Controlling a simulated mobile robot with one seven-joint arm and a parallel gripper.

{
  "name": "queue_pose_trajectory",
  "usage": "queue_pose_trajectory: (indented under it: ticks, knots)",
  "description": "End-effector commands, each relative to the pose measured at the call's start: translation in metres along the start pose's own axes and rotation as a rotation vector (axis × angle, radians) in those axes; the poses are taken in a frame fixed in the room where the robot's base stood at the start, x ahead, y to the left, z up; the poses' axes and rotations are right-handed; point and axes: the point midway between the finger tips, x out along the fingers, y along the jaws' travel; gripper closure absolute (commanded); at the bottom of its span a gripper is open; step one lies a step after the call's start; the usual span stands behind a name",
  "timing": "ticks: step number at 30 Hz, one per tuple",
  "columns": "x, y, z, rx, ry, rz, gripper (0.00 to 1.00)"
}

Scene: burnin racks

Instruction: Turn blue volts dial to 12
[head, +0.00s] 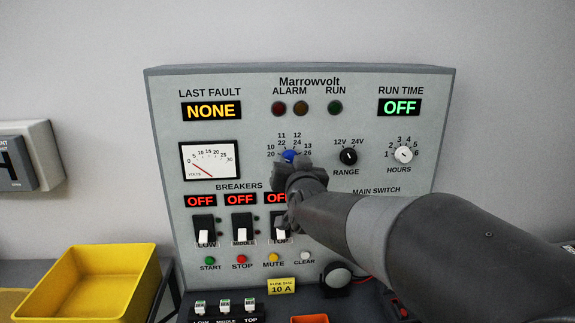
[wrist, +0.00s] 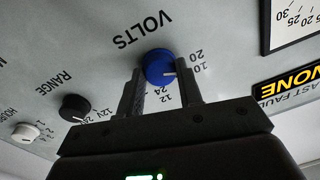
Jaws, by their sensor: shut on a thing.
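The blue volts dial (head: 289,155) is on the front panel, mostly covered by my gripper (head: 291,168) in the head view. In the wrist view the blue dial (wrist: 157,64) sits between the two fingers of my gripper (wrist: 160,82), which is shut on it. Its white pointer line points right in that view, toward the side of the 10/20 mark. The exact mark is unclear, since the right finger hides part of the scale. The 12/24 mark shows between the fingers, below the dial.
The black range knob (head: 348,157) and white hours knob (head: 403,155) are right of the dial. Breaker switches (head: 242,228) are below left, under displays reading OFF. The voltmeter (head: 210,160) needle is low. A yellow bin (head: 95,250) stands at left.

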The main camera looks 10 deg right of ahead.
Motion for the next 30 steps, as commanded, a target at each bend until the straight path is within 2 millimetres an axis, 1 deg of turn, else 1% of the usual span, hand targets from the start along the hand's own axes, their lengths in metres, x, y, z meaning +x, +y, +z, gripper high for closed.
queue_pose_trajectory:
  ticks: [5, 11, 30]
  knots:
    - [-0.0001, 0.0, 0.0003, 0.047, 0.002, -0.001, 0.9]
    - [-0.0001, -0.0001, 0.0003, 0.168, 0.01, -0.003, 0.9]
    - [0.0001, -0.0004, 0.0012, 0.765, 0.044, -0.009, 0.9]
